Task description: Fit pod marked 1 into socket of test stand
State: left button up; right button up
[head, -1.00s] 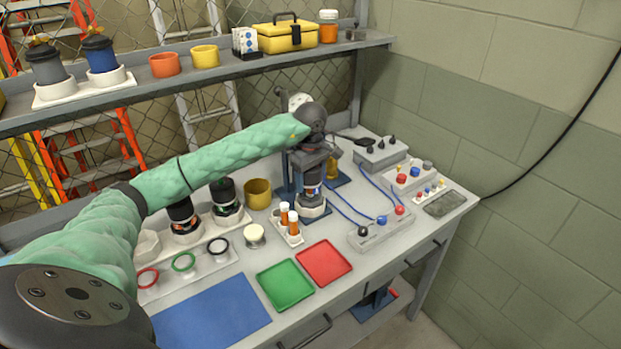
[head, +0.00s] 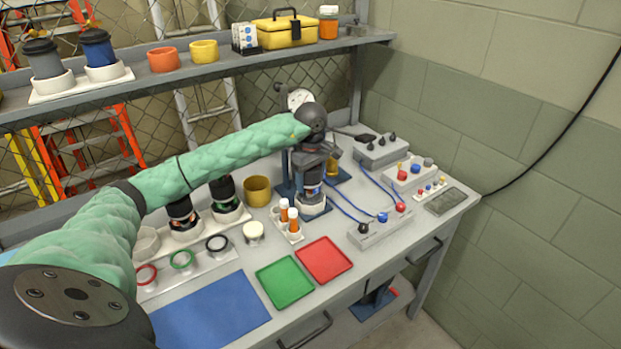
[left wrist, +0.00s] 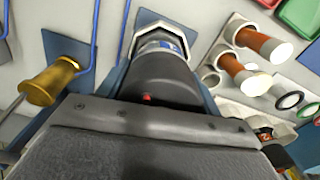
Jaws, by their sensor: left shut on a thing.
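My left gripper (head: 314,160) is shut on a dark pod (head: 312,187) with a blue and white label. The pod is upright, its lower end at the white socket (head: 312,208) of the test stand on a blue base. In the left wrist view the pod's dark body (left wrist: 160,78) fills the middle, and the pale socket (left wrist: 150,20) shows around its far end. I cannot tell whether the pod is fully seated. Its number cannot be read. A dial gauge (head: 299,98) stands behind the gripper. My right gripper is not in view.
Orange-brown vials (head: 293,218) stand close in front of the stand. A yellow cup (head: 257,190) and dark pods (head: 223,195) are to the left. A box with blue cables (head: 380,229) is at the right. Green (head: 285,283) and red (head: 324,260) trays lie empty in front.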

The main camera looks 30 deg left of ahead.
pick_arm(q)
jog(key=shift+f+b, duration=0.8)
jog(key=shift+f, duration=0.05)
dwell(0.3)
dwell(0.3)
jog(key=o, duration=1.6)
notch_tip(320, 180, up, 6)
jog(key=shift+r+b, duration=0.25)
jog(key=shift+b, duration=0.9)
jog(key=shift+r, duration=0.65)
